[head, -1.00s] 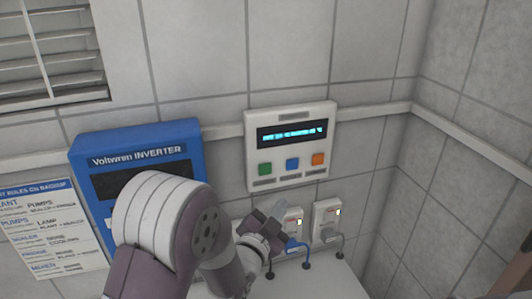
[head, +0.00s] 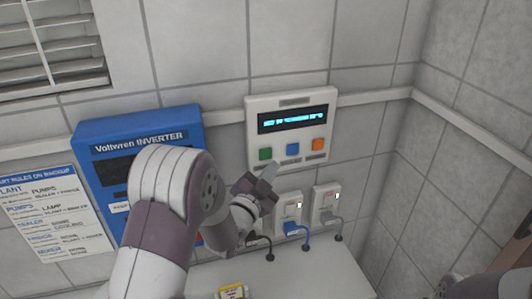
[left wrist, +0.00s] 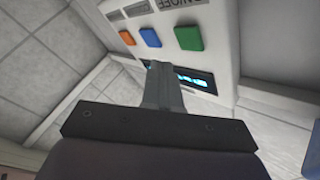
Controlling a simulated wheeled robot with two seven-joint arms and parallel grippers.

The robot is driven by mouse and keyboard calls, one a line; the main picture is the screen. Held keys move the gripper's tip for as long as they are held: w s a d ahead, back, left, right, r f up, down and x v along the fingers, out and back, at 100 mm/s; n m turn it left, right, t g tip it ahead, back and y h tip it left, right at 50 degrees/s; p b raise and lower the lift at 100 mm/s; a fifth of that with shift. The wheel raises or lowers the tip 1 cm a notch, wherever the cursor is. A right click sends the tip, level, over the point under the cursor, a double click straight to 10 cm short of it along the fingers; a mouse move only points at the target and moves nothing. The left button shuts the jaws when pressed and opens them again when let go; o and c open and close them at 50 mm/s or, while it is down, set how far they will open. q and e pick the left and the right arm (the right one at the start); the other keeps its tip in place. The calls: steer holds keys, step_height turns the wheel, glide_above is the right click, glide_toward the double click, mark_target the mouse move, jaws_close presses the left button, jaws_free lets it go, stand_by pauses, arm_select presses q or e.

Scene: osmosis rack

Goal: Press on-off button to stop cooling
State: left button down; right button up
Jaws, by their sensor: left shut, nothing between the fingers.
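A white control panel (head: 291,97) is on the tiled wall, with a lit cyan display (head: 293,119). Below the display are a green button (head: 265,154), a blue button (head: 292,149) and an orange button (head: 318,144). In the left wrist view the panel is upside down, and an ON/OFF label (left wrist: 172,4) is beside the green button (left wrist: 188,37). My left gripper (head: 269,171) is shut and empty, just below the green and blue buttons in the head view. It also shows in the left wrist view (left wrist: 158,66), apparently apart from the buttons.
A blue Voltwren inverter (head: 140,126) is left of the panel, partly hidden by my left arm. A rules sheet (head: 55,215) hangs farther left. Wall sockets (head: 288,208) with plugs and cables are below the panel, above a white surface (head: 310,270) bearing a small yellow-labelled item (head: 232,292).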

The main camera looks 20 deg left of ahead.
mark_target(275, 149)
arm_select(q)
steer(key=shift+w+a, duration=0.6)
steer(key=shift+w, duration=0.35)
steer(key=shift+b, duration=0.35)
stand_by(1.0)
steer(key=shift+w+a, duration=0.25)
steer(key=shift+w, duration=0.1)
steer(key=shift+w+a+b, duration=0.2)
steer(key=shift+w+b, duration=0.05)
steer(key=shift+b, duration=0.3)
stand_by(0.4)
stand_by(0.3)
steer(key=shift+s+d+b, duration=0.35)
steer(key=shift+s+d, duration=0.1)
steer(key=shift+s, duration=0.2)
